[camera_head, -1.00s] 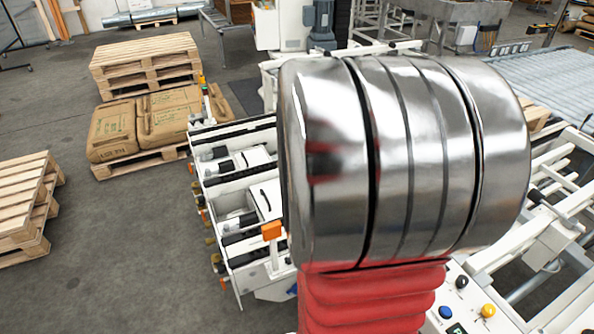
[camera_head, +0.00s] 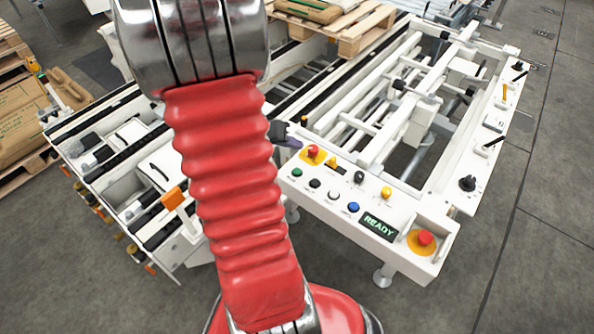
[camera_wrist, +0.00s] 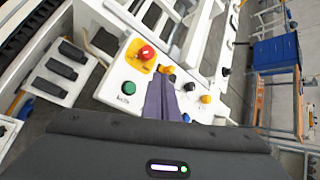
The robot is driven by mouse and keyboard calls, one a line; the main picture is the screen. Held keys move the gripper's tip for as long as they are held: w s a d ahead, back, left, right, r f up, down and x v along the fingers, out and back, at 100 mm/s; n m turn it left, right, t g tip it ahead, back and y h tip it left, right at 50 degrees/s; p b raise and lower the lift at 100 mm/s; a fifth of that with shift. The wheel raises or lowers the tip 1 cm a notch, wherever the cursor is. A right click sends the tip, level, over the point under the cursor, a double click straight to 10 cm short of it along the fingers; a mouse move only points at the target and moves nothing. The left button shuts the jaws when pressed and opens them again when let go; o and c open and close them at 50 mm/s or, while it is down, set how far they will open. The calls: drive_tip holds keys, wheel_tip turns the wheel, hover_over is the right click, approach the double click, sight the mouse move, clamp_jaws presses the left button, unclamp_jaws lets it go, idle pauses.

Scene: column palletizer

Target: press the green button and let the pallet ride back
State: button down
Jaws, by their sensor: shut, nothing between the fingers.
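The green button (camera_head: 297,172) is at the left end of the white control panel (camera_head: 330,215). In the wrist view the green button (camera_wrist: 129,88) is uncovered, just left of the purple fingers. My gripper (camera_head: 296,144) shows partly behind my red arm, over the panel's left end. In the wrist view my gripper (camera_wrist: 161,82) is shut with nothing held. Its tips are close to the red mushroom button on a yellow plate; touching or not, I cannot tell. A wooden pallet (camera_head: 366,31) with a sack on it sits on the machine at the top.
The panel also has black, white, blue and yellow controls, a red stop knob (camera_head: 425,238) and a display reading READY (camera_head: 378,226). The white conveyor frame (camera_head: 465,160) stands behind. Sacks (camera_head: 22,120) are stacked at far left. The floor at right is clear.

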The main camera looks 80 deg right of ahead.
approach(297, 171)
drive_tip(key=shift+s+d+f, duration=0.4)
drive_tip(key=shift+s+d, duration=0.25)
drive_tip(key=shift+d, duration=0.1)
drive_tip(key=shift+s+d+f, duration=0.4)
drive_tip(key=shift+s+d, duration=0.25)
drive_tip(key=shift+d, duration=0.1)
drive_tip(key=shift+s+d+f, duration=0.35)
drive_tip(key=shift+s+d, duration=0.3)
drive_tip(key=shift+d, duration=0.1)
